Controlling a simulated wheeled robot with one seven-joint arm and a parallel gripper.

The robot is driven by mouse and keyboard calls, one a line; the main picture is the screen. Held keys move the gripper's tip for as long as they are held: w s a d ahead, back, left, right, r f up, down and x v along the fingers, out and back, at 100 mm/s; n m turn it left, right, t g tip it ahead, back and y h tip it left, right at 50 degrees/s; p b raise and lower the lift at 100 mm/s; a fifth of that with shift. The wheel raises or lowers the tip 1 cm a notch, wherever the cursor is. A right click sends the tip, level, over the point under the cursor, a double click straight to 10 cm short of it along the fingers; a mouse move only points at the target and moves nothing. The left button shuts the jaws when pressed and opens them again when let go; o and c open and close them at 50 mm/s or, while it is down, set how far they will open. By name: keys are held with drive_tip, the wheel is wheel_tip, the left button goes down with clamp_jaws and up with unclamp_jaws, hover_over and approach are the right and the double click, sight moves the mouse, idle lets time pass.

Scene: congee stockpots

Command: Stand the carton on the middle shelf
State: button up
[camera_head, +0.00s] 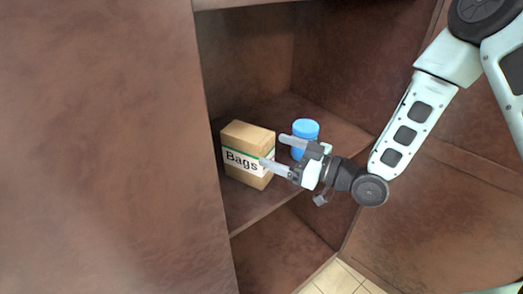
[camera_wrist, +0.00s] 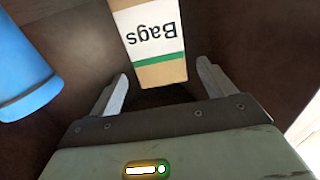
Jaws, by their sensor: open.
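The tan carton (camera_head: 236,170) has a white label reading "Bags" and a green stripe. It stands upright on the middle shelf (camera_head: 247,209) of a brown cabinet. My gripper (camera_head: 273,151) is open in front of the carton, to its right in the head view. One finger overlaps the carton's edge in that view. In the wrist view the carton (camera_wrist: 150,73) shows upside down beyond the two fingers of my gripper (camera_wrist: 161,87), which hold nothing between them.
A blue cylindrical container (camera_head: 306,129) stands on the same shelf, behind my gripper; it also shows at the left of the wrist view (camera_wrist: 22,75). The cabinet's brown side panel (camera_head: 110,150) fills the left. A lower compartment lies beneath the shelf, and floor tiles (camera_head: 338,279) show below.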

drive_tip(key=s+d+r+m+g+h, duration=0.1)
drive_tip(key=s+g+h, duration=0.4)
drive_tip(key=s, duration=0.8)
drive_tip(key=s+d+r+m+g+h, duration=0.2)
drive_tip(key=s+d+r+g+h, duration=0.2)
drive_tip(key=s+h, duration=0.5)
drive_tip(key=s+d+g, duration=0.1)
drive_tip(key=s, duration=0.3)
drive_tip(key=shift+d+r+m+b, duration=0.15)
drive_tip(key=shift+r+m+b, duration=0.15)
drive_tip(key=shift+b, duration=0.1)
